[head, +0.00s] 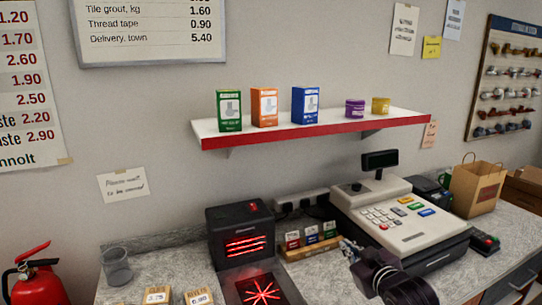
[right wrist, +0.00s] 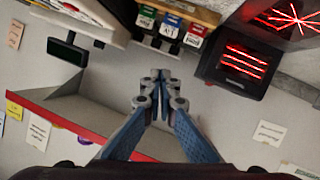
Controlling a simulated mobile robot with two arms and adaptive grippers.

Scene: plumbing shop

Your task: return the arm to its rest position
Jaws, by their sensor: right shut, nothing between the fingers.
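My right gripper (head: 347,246) is over the counter, in front of the cash register in the head view. In the right wrist view its two blue-sided fingers (right wrist: 159,78) meet at the tips, shut with nothing between them. That view is turned upside down and shows the shelf's red edge and the wall behind the fingers. My left gripper is not in view.
The cash register (head: 400,220) stands right of my gripper, the black scanner (head: 240,236) with red lines left. Small coloured boxes (head: 310,239) sit between them. A red-edged shelf (head: 330,134) hangs above. A glass (head: 116,268) and a paper bag (head: 478,188) stand on the counter.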

